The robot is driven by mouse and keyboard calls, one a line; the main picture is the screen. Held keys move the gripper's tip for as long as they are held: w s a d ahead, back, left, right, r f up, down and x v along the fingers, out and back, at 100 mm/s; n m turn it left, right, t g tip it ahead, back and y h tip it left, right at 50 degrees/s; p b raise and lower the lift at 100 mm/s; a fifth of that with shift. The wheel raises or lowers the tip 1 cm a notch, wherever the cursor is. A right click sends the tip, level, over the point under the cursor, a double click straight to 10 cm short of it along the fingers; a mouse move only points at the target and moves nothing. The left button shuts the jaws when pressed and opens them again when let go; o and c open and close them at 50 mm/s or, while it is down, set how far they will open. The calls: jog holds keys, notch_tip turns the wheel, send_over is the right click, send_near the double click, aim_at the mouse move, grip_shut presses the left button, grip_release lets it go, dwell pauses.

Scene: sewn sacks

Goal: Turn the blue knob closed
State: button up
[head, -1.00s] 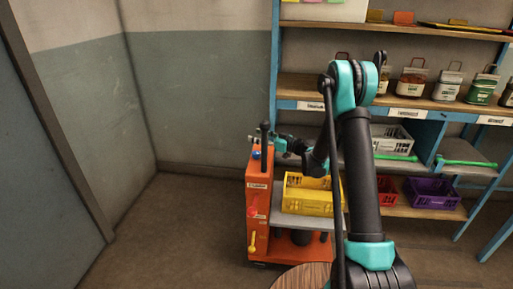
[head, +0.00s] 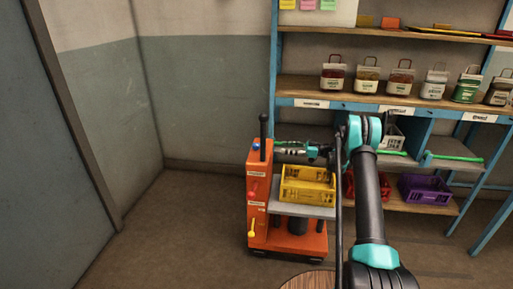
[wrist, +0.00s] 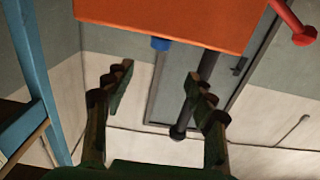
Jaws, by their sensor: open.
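The blue knob (head: 256,146) is at the top of the orange panel of a cart (head: 259,180). In the wrist view, which is turned over, the blue knob (wrist: 160,44) shows at the edge of the orange panel (wrist: 175,18). My gripper (head: 280,148) is just right of the panel's top, level with the knob. In the wrist view my gripper (wrist: 160,80) is open and empty, its fingers spread wide. The knob lies beyond the fingertips, between their lines, with no contact visible. The knob's turn position cannot be made out.
A black upright lever (head: 263,130) stands close to the knob; it also shows in the wrist view (wrist: 190,95). A red knob (head: 252,194) and a yellow lever (head: 251,230) are lower on the panel. A yellow crate (head: 307,190) sits on the cart. Shelving (head: 340,88) stands behind.

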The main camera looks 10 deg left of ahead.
aim_at(256, 144)
jog(key=a, duration=1.5)
jog(key=shift+w+a, duration=0.25)
jog(key=shift+a, duration=0.15)
jog(key=c, duration=1.2)
jog(key=shift+m+t, duration=0.3)
jog(key=shift+t, duration=0.2)
jog(key=m+t, duration=0.1)
jog(key=t, duration=0.1)
jog(key=shift+s+m+t+h, duration=0.1)
jog(key=shift+m+t+h, duration=0.2)
jog(key=shift+m+t, duration=0.1)
jog(key=shift+m+t+h, duration=1)
jog(key=shift+m+t, duration=0.7)
jog(key=shift+t, duration=1)
